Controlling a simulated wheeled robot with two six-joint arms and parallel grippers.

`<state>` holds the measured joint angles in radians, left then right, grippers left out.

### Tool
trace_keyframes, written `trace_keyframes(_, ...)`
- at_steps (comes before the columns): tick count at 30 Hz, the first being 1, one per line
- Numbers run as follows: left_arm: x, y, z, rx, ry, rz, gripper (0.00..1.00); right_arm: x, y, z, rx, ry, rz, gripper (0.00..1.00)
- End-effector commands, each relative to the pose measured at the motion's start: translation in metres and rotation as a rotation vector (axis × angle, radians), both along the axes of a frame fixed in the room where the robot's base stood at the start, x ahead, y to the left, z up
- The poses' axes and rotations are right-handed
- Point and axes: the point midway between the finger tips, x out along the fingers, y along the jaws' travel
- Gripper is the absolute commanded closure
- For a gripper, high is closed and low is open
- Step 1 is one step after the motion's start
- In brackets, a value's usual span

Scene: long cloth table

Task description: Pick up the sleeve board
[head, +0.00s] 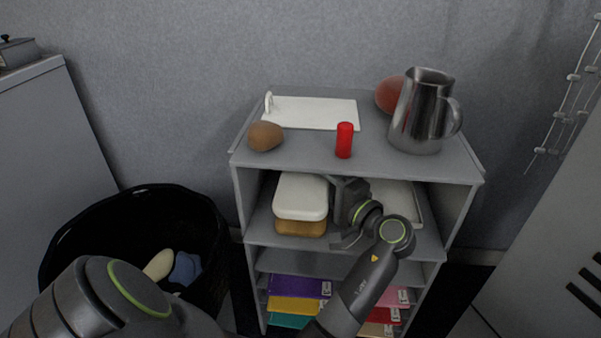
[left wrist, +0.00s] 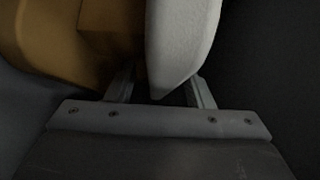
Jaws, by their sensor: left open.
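The sleeve board (head: 301,196), with a rounded white top over a tan-brown base (head: 300,228), lies in the upper open compartment of the grey shelf unit (head: 345,247). My left gripper (head: 334,211) is at its right end, inside the compartment. In the left wrist view, the white part (left wrist: 180,45) reaches between the two open fingers of the left gripper (left wrist: 162,90), and the brown part (left wrist: 75,45) is beside it, to the left. Contact with the fingers cannot be made out. My right gripper is not in view.
On the top shelf are a brown egg-shaped thing (head: 265,136), a white board (head: 312,112), a red cylinder (head: 344,140), a metal pitcher (head: 420,118) and a reddish round thing (head: 389,94). A pale tray (head: 402,199) lies right of my gripper. A black bin (head: 75,243) stands left.

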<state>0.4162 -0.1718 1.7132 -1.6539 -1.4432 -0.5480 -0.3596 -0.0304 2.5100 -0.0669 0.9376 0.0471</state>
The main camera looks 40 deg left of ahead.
Motion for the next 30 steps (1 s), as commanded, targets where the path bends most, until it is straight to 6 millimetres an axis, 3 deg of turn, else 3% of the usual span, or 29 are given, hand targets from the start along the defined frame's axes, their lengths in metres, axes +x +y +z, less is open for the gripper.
trace_keyframes(3,0.0001,0.0,0.0004,0.0,0.0,0.0,0.54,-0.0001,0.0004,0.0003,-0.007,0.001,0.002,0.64)
trace_keyframes(14,0.0001,0.0002,0.0001,0.0,0.0,-0.001,1.0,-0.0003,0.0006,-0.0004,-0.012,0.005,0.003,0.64)
trace_keyframes(30,0.0006,0.0011,0.004,0.003,-0.003,-0.001,1.0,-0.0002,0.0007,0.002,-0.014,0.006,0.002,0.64)
